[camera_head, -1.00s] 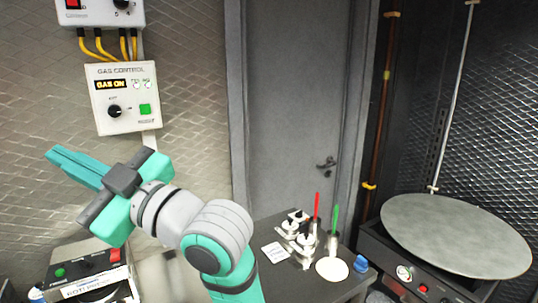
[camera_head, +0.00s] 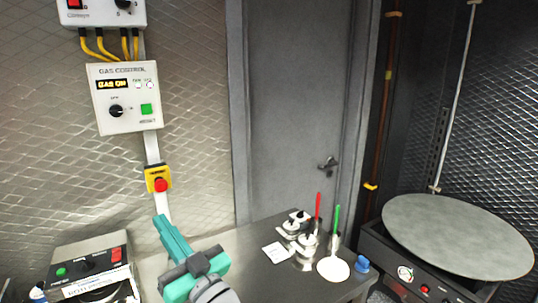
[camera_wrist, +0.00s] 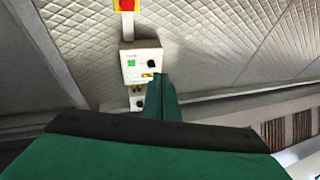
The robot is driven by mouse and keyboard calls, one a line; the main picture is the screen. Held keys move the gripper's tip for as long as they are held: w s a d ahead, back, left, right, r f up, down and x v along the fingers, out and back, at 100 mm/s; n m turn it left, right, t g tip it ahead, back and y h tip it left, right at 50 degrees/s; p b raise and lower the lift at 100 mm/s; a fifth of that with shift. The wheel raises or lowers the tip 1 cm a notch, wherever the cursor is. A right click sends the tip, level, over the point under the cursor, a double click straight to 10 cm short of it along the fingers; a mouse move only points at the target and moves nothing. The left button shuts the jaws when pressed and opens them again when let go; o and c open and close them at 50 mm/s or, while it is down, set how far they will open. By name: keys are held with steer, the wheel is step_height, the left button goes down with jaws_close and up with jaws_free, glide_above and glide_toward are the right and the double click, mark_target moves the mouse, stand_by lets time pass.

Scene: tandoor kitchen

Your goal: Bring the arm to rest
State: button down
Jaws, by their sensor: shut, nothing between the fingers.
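My gripper (camera_head: 167,224) is teal with a dark grey cross-piece, low in the head view, left of the middle. Its fingers are together and empty, pointing up and slightly left toward the wall. It is below the red emergency stop button (camera_head: 160,184) on its yellow box and appears clear of it. In the wrist view the shut fingers (camera_wrist: 160,95) point toward the gas control box (camera_wrist: 141,66), which appears upside down. Most of my arm is out of the head view.
The gas control panel (camera_head: 124,98) reads GAS ON. A counter (camera_head: 232,246) holds a small stand of pots (camera_head: 304,243), red and green sticks, a white disc (camera_head: 333,269) and a blue knob-like item (camera_head: 361,263). A round griddle (camera_head: 455,235) is right; a switch-fronted appliance (camera_head: 90,266) is lower left.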

steer(key=d+f+m+t+h, duration=0.2)
steer(key=d+f+m+h, duration=0.15)
steer(key=f, duration=0.45)
steer(key=d+f+m+t+h, duration=0.2)
steer(key=d+f+m+h, duration=0.15)
steer(key=f, duration=0.45)
steer(key=s+d+f+m+h, duration=0.25)
steer(key=s+d+f, duration=0.2)
steer(key=f, duration=0.35)
steer(key=s+d+f+m+h, duration=0.1)
steer(key=s+d+f+h, duration=0.2)
steer(key=s+f, duration=0.4)
steer(key=s+d+f+g+h, duration=0.1)
steer(key=s+d+f, duration=0.1)
steer(key=s, duration=0.6)
steer(key=s+d+f+n+g+h, duration=0.1)
steer(key=s+f, duration=0.3)
steer(key=s, duration=0.5)
steer(key=s+d+f+g+h, duration=0.1)
steer(key=s+d+f, duration=0.3)
steer(key=s, duration=0.5)
steer(key=shift+s+n+g+h, duration=0.25)
steer(key=shift+n+g+h, duration=0.1)
steer(key=shift+g+h, duration=0.1)
steer(key=shift+d, duration=0.1)
